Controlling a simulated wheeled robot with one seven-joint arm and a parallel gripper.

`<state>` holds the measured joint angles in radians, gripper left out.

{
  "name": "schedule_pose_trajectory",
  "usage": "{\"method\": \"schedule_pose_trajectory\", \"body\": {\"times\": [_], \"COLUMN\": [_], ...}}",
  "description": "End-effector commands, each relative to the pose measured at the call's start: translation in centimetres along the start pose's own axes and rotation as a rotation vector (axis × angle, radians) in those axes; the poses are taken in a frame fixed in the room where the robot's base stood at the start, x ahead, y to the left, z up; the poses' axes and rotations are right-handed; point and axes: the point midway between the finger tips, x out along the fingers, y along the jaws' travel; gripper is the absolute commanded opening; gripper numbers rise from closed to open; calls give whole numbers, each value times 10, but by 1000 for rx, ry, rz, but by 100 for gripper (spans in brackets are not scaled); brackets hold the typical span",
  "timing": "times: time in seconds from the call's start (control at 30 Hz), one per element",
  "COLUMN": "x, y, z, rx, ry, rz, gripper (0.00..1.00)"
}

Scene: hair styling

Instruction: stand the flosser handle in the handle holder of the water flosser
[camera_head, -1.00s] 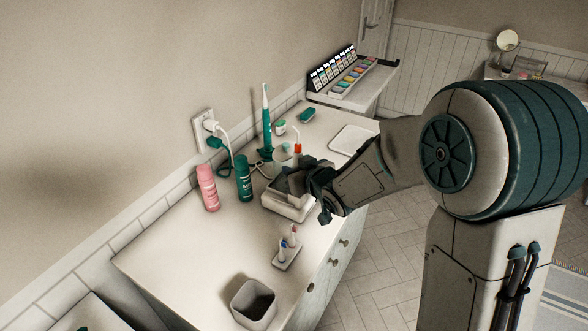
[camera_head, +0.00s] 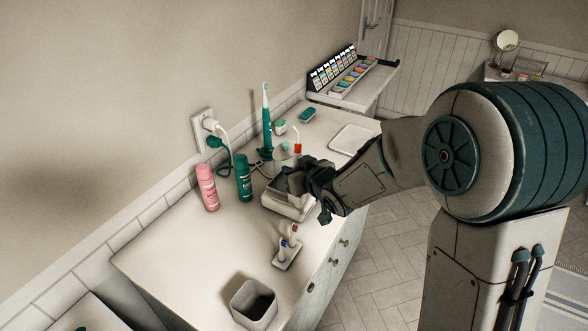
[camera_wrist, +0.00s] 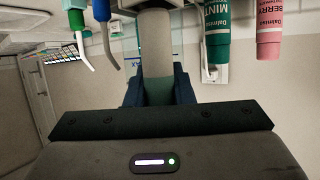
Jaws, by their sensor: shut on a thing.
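My gripper (camera_head: 294,182) is over the white base of the water flosser (camera_head: 286,206) on the counter, largely covering it in the head view. In the wrist view, which looks upside down, my dark blue fingers (camera_wrist: 159,92) are shut on a pale grey cylinder, the flosser handle (camera_wrist: 155,45). The handle holder cannot be made out, nor whether the handle touches it. A green-ringed tip (camera_wrist: 77,28) and a blue-ringed tip (camera_wrist: 104,35) with thin nozzles show beside the handle.
A pink bottle (camera_head: 207,188) and a green bottle (camera_head: 244,178) stand left of the base. Behind are an electric toothbrush (camera_head: 266,120) and a white tray (camera_head: 352,139). A small stand (camera_head: 286,258) and a grey bin (camera_head: 254,304) are in front. The front-left counter is clear.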

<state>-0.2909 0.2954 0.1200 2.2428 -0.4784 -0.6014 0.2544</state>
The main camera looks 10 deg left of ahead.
Motion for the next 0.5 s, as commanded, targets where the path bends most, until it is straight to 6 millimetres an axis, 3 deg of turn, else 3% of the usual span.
{"method": "schedule_pose_trajectory", "body": {"times": [0.5], "x": [3], "y": [0], "z": [8], "rx": [0], "ry": [0], "rz": [1], "gripper": [9]}}
